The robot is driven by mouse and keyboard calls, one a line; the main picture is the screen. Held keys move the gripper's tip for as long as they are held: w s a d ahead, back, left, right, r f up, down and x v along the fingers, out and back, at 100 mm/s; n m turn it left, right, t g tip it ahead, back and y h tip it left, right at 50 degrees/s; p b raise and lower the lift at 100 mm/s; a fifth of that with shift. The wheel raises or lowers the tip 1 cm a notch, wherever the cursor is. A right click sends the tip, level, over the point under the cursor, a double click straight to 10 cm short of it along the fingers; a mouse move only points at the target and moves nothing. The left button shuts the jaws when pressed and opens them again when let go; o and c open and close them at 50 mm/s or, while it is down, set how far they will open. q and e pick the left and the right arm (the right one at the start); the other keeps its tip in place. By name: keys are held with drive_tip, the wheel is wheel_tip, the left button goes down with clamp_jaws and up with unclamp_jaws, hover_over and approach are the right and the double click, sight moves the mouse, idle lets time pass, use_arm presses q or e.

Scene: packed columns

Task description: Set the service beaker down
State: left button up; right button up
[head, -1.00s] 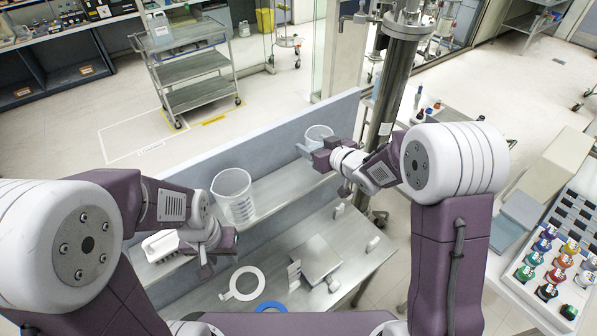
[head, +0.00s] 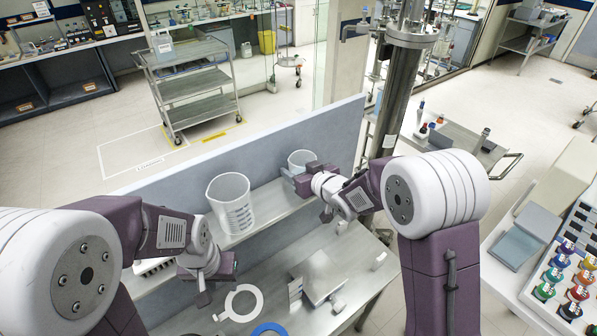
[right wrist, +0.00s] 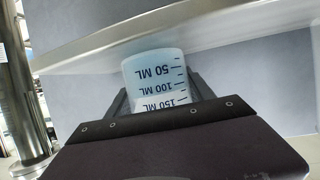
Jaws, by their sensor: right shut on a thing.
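A small clear beaker (head: 301,158) is at the far end of the raised shelf (head: 270,207), by the blue-grey panel. My right gripper (head: 294,180) is shut on it. In the right wrist view the beaker (right wrist: 153,68) sits between the two fingers, its 50 to 150 ML marks inverted in the picture. Its base is by the shelf (right wrist: 220,28); I cannot tell whether they touch. A larger clear beaker (head: 231,203) stands upright on the shelf nearer to me. My left gripper (head: 204,292) hangs beside the shelf, and its finger gap does not show clearly.
The panel (head: 170,200) runs behind the shelf. A metal column (head: 392,95) stands beyond the right arm. The shelf between the two beakers is clear.

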drive_tip(key=shift+d+f, duration=0.1)
drive_tip(key=shift+f, duration=0.05)
drive_tip(key=o, duration=1.4)
drive_tip(key=shift+s, duration=0.1)
drive_tip(key=shift+o, duration=0.5)
drive_tip(key=shift+r, duration=0.35)
drive_tip(key=p+v, duration=0.3)
drive_tip(key=v, duration=0.8)
drive_tip(key=shift+s, duration=0.4)
drive_tip(key=shift+d, duration=0.1)
